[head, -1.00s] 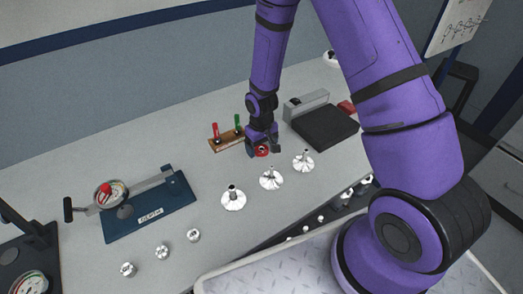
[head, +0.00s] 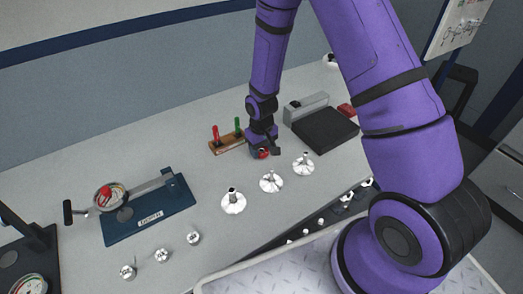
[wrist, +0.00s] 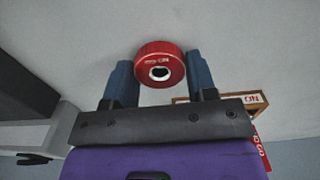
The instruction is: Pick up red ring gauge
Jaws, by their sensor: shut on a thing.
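The red ring gauge (wrist: 160,53) is a short red cylinder with a dark central hole and pale lettering, seen in the wrist view between my two blue fingers. In the head view only a small part of the red ring gauge (head: 263,154) shows below the fingers. My gripper (wrist: 160,72), also in the head view (head: 262,152), is shut on the ring gauge, one finger on each side. The head view shows it low over the grey bench; I cannot tell whether the ring touches the surface.
A wooden rack (head: 229,146) with a red and a green handled gauge stands just left of my gripper. A black plate (head: 324,129) lies to the right. Shiny flanged housings (head: 271,181) stand in front. A blue depth fixture (head: 150,213) is farther left.

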